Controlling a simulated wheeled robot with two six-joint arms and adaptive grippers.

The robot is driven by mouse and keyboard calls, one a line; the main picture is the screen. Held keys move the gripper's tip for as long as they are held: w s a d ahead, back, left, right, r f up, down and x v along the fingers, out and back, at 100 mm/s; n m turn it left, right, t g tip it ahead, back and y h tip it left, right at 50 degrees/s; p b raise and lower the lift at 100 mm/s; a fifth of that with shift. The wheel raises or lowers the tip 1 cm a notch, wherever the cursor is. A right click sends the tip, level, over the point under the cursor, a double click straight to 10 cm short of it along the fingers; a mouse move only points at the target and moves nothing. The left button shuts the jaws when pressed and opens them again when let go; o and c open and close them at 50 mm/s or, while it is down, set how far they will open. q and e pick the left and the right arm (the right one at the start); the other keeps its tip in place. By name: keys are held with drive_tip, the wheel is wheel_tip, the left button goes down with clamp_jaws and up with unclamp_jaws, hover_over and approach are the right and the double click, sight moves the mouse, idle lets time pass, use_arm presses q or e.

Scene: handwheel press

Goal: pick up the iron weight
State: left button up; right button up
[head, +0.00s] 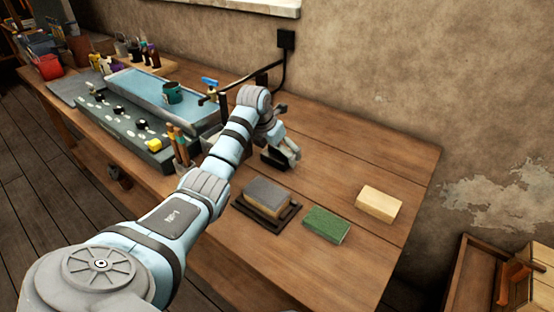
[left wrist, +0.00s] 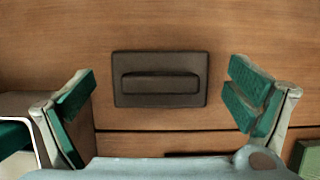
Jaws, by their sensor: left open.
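The iron weight (left wrist: 160,83) is a dark flat rectangular block with a raised bar across its top. In the left wrist view it lies on the wooden table, midway between the fingers of my left gripper (left wrist: 163,98). These fingers, with green pads, are spread wide and apart from the weight on both sides. In the head view my left gripper (head: 281,146) is over the back of the table, and its wrist hides most of that spot. A dark edge there seems to be the weight (head: 275,159). My right gripper is not in view.
A sanding block on a dark tray (head: 264,220), a green sponge (head: 326,225) and a pale wooden block (head: 379,203) lie nearer the front right. Left stand tools in a holder (head: 180,148), a blue basin (head: 150,92) and a grey panel.

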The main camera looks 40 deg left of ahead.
use_arm(q)
drive_tip(key=c, duration=1.6)
drive_tip(key=shift+c, duration=0.9)
drive_tip(key=shift+r, duration=0.15)
